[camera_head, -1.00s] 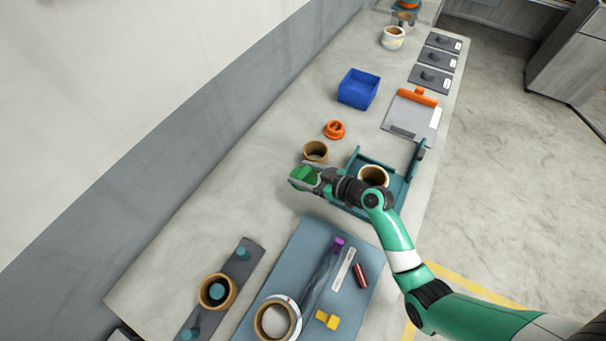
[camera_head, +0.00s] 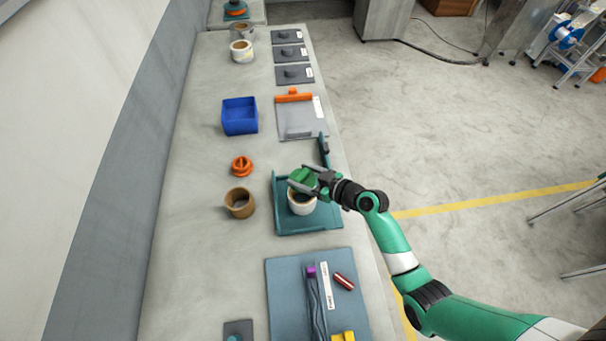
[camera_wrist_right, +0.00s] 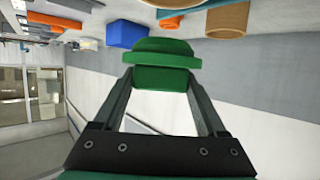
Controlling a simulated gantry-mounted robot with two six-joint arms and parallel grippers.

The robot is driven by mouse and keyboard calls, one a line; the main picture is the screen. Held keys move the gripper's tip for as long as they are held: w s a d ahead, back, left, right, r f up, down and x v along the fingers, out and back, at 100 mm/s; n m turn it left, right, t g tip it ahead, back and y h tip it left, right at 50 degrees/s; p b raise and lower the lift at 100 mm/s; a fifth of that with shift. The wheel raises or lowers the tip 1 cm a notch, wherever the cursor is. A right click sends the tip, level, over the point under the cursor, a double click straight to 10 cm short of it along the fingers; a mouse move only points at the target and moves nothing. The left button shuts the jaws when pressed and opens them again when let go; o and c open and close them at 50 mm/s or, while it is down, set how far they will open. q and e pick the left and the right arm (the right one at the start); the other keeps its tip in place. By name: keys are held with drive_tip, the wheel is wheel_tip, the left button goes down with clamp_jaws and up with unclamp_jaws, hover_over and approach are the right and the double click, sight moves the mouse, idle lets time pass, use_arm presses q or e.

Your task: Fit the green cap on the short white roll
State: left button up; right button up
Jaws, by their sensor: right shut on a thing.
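My right gripper (camera_head: 304,182) is shut on the green cap (camera_head: 300,176) by its narrower block part. The cap also shows between the two fingers in the right wrist view (camera_wrist_right: 163,52), with its wide disc beyond the fingertips. The short white roll (camera_head: 301,208) stands upright in a teal tray (camera_head: 313,222), just below the gripper in the head view. The cap and fingers hide part of the roll's top, and I cannot tell whether cap and roll touch. My left gripper is not in view.
A brown roll (camera_head: 240,203) and an orange cap (camera_head: 242,166) stand left of the tray. A blue bin (camera_head: 240,116) and a clipboard (camera_head: 300,122) lie farther back. A blue-grey mat (camera_head: 283,300) with small items lies in front. The tray has raised walls.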

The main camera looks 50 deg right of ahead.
drive_tip(key=shift+f+b, duration=2.25)
drive_tip(key=shift+f, duration=0.6)
drive_tip(key=shift+f+b, duration=0.65)
drive_tip(key=shift+b, duration=0.25)
drive_tip(key=o, duration=1.1)
drive_tip(key=p+v, duration=0.5)
drive_tip(key=v, duration=0.6)
